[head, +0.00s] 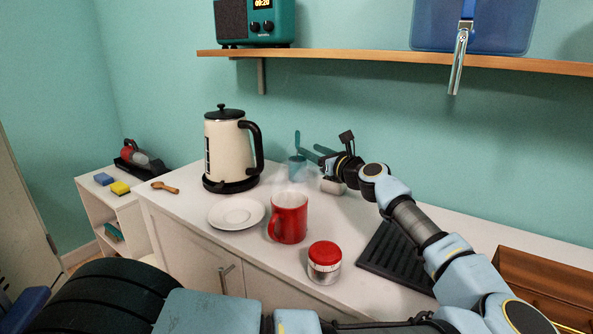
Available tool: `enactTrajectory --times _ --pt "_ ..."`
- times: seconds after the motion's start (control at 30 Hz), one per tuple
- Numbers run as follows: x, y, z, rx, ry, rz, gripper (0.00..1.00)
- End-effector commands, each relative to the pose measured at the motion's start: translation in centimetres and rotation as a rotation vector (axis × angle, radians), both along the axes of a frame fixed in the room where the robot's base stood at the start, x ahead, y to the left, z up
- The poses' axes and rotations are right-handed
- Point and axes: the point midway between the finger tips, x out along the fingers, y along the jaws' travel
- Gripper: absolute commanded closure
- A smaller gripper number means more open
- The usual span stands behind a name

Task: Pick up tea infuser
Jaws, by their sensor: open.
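A small teal object that looks like the tea infuser (297,168) stands towards the back of the white counter, behind the red mug. A thin teal upright piece, perhaps its handle, rises above it. My gripper (308,153) reaches in from the right at the back of the counter. Its dark greenish fingers point left towards the teal object and are apart, with nothing seen held between them. The fingertips overlap the teal object's outline closely, so I cannot tell whether they touch it.
A red mug (288,222) with faint steam above it stands in front. A cream kettle (222,152), a white saucer (236,213), a red-lidded jar (324,262) and a dark ribbed mat (392,262) share the counter (190,187). A wooden shelf (370,59) runs above.

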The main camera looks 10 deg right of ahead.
Motion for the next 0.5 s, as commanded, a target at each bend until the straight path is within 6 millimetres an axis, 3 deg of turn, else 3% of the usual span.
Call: enactTrajectory --times 0.1,0.37,0.5 --pt "1.8 0.8 0.0 0.001 0.000 0.003 0.46" --pt "3.7 1.4 -0.1 0.000 -0.001 0.002 0.46" --pt "5.8 2.0 -0.2 0.000 -0.001 0.004 0.46"
